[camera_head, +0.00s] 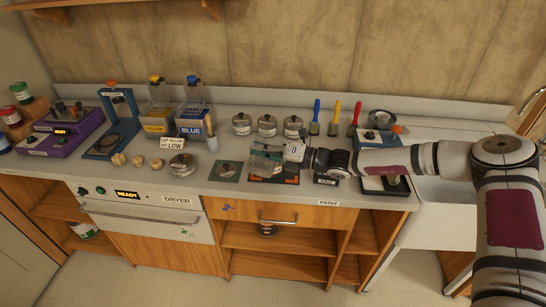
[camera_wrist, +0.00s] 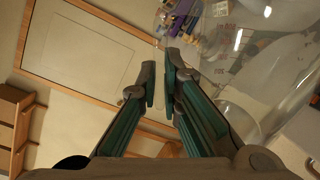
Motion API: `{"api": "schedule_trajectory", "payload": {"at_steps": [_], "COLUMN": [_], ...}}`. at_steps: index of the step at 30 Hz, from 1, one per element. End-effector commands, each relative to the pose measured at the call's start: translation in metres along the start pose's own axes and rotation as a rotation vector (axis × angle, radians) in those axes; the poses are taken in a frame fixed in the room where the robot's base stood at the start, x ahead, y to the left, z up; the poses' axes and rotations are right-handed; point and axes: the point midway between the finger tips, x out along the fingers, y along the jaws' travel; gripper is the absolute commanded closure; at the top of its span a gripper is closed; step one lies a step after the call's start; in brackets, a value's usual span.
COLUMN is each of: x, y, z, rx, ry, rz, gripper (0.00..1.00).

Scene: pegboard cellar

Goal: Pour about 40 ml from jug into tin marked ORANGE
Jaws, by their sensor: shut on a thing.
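A clear jug (camera_head: 262,165) is at my gripper (camera_head: 275,154) above the front of the counter. In the wrist view the see-through jug (camera_wrist: 245,75) with printed marks fills the right side, beside my gripper's green fingers (camera_wrist: 164,85). The fingers are shut on the jug, apparently at its handle, which is mostly hidden between them. I cannot tell its liquid level or exact tilt. Three lidded tins (camera_head: 267,125) stand in a row behind it, and another round tin (camera_head: 181,165) stands to the left. Their labels are too small to read, so I cannot tell which is marked ORANGE.
A dark mat with orange patches (camera_head: 288,179) lies below the jug, with a green plate (camera_head: 226,171) left of it. Yellow (camera_head: 157,119) and blue (camera_head: 191,124) dispensers stand at the back left. Brushes (camera_head: 335,118) stand at the back. A scale-like device (camera_head: 382,183) is under my arm.

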Motion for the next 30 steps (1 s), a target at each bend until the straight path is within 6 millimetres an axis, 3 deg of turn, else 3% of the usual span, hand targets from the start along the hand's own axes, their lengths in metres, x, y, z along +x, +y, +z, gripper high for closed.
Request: {"api": "schedule_trajectory", "payload": {"at_steps": [30], "x": [0.0001], "y": [0.0086], "z": [-0.0084], "rx": [0.023], "ry": [0.0], "rz": [0.002], "gripper": [1.0]}}
